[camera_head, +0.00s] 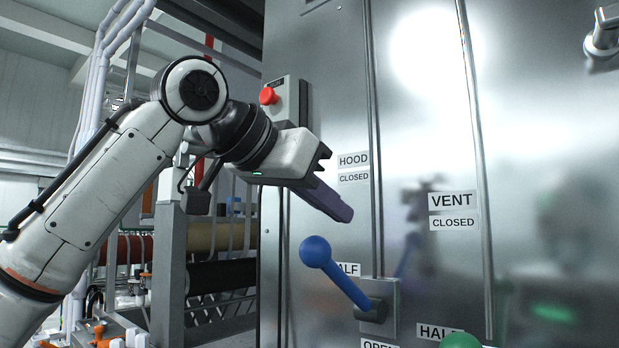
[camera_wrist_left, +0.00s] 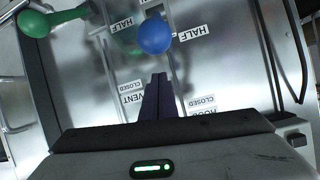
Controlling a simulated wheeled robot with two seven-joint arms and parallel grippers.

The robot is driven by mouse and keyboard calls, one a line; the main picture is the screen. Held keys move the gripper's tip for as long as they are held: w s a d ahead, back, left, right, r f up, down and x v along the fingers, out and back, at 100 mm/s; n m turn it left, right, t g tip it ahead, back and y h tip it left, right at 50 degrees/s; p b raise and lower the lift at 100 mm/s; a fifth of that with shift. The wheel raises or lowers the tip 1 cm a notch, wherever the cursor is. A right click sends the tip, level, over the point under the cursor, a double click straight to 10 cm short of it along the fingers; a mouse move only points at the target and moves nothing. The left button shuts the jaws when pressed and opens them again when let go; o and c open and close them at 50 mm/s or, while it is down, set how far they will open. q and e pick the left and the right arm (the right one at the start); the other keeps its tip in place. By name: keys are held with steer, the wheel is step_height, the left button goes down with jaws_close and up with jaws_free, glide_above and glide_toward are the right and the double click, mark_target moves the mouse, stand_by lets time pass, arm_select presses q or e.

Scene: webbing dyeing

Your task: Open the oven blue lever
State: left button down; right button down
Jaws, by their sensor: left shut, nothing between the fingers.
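The blue lever (camera_head: 347,282) has a round blue ball knob and a blue rod, set in a grey metal mount on the steel oven front. Its knob is up and to the left of the mount, beside the HALF label. In the left wrist view the blue knob (camera_wrist_left: 154,35) shows beyond the fingertips. My left gripper (camera_head: 345,213) is shut and empty, a little above the knob and apart from it. Its fingers (camera_wrist_left: 158,84) are together in the wrist view. My right gripper is not in view.
A green lever knob (camera_head: 460,341) is at the bottom, under the VENT CLOSED labels (camera_head: 453,211); it also shows in the wrist view (camera_wrist_left: 33,23). A red button (camera_head: 268,96) is on a box at the oven's left edge. HOOD CLOSED labels (camera_head: 354,168) are above the blue lever.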

mark_target(315, 237)
arm_select(q)
steer(key=shift+s+a+f, duration=0.8)
steer(key=shift+a+f, duration=0.2)
steer(key=shift+a, duration=0.15)
steer(key=shift+s+f, duration=0.1)
steer(key=shift+f, duration=0.15)
steer(key=shift+a, duration=0.1)
steer(key=shift+f, duration=0.1)
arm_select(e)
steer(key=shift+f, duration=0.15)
